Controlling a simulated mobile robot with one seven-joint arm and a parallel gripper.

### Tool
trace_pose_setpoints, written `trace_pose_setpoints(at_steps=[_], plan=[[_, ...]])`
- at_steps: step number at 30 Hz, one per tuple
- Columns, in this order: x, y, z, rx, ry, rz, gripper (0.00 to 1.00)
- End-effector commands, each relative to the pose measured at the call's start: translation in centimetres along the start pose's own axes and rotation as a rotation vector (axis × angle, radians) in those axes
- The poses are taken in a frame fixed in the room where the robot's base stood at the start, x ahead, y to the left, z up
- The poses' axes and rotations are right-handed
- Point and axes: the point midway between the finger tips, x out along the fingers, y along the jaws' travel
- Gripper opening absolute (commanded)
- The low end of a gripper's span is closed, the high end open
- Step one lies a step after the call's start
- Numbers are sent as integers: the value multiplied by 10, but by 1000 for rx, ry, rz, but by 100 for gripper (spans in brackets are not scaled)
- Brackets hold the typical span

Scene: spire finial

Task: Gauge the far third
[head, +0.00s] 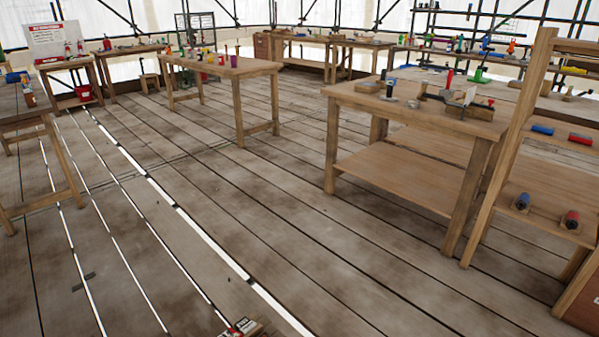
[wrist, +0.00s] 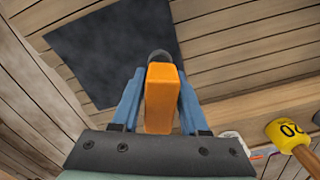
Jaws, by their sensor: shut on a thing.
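In the wrist view my gripper (wrist: 161,73) has two blue fingers, one on each side of an orange block-like thing (wrist: 161,105), and is shut on it. A dark grey rounded end shows just beyond the orange part. I cannot tell whether this thing is a gauge. Beyond the fingertips a dark square patch (wrist: 95,45) lies on a wooden plank surface. I cannot tell how far the held thing is above it. The head view does not show my gripper.
In the head view, a workbench (head: 400,97) and a shelf rack (head: 545,205) stand right, another bench (head: 225,68) farther back. The middle plank floor (head: 240,200) is clear.

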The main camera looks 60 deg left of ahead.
Motion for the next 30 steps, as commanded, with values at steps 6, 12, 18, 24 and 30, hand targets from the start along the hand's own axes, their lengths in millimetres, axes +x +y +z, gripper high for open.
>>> trace_pose_setpoints(at_steps=[6,12,18,24,30], plan=[[0,0,0,0,1,1,0],[0,0,0,0,1,0,0],[0,0,0,0,1,0,0],[3,0,0,0,1,1,0],[14,0,0,1,0,0,0]])
